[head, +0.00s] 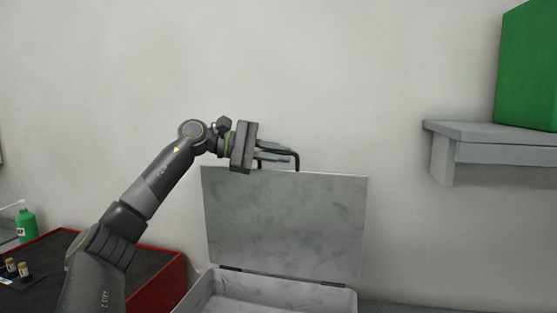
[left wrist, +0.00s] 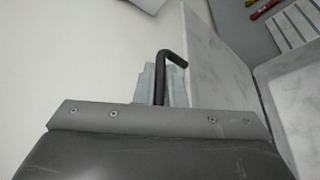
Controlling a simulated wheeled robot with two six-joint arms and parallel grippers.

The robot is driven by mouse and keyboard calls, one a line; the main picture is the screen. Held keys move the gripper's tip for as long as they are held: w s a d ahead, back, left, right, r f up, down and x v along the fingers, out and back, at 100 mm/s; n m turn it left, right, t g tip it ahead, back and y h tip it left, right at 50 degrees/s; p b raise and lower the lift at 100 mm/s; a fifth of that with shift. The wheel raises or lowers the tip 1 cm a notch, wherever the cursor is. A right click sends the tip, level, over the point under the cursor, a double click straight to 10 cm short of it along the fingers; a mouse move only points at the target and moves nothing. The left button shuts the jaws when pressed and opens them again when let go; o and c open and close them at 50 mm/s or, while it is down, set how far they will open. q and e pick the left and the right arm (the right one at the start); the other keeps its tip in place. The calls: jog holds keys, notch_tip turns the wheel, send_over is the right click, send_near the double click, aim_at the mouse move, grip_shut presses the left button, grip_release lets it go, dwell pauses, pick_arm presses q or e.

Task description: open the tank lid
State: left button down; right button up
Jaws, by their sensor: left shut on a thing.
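The tank lid (head: 285,222) is a grey, mottled panel standing nearly upright on two dark hinges at the tank's back edge. The tank (head: 210,293) is a pale grey box, and its inside shows in part below the lid. My left gripper (head: 277,154) is at the lid's top edge, shut on the black bar handle (head: 297,160). The handle also shows in the left wrist view (left wrist: 172,57), between the gripper's fingers, with the lid (left wrist: 200,60) beside it. My right gripper is in neither view.
A red-edged table with a dark top (head: 160,272) stands at the left, with a green bottle (head: 26,226) and small vials (head: 17,267). A grey wall shelf (head: 490,132) at the right bears a green box (head: 527,70). The wall is close behind the lid.

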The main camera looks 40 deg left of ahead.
pick_arm(q)
jog(key=c, duration=1.5)
grip_release()
jog(key=shift+a, duration=0.1)
jog(key=shift+s+a+b, duration=0.25)
jog(key=shift+b, duration=0.1)
jog(key=b+v, duration=0.4)
jog(key=v, duration=1.2)
jog(key=shift+s+b, duration=0.25)
jog(key=shift+b, duration=0.1)
jog(key=shift+a+r, duration=0.1)
jog(key=shift+a, duration=0.05)
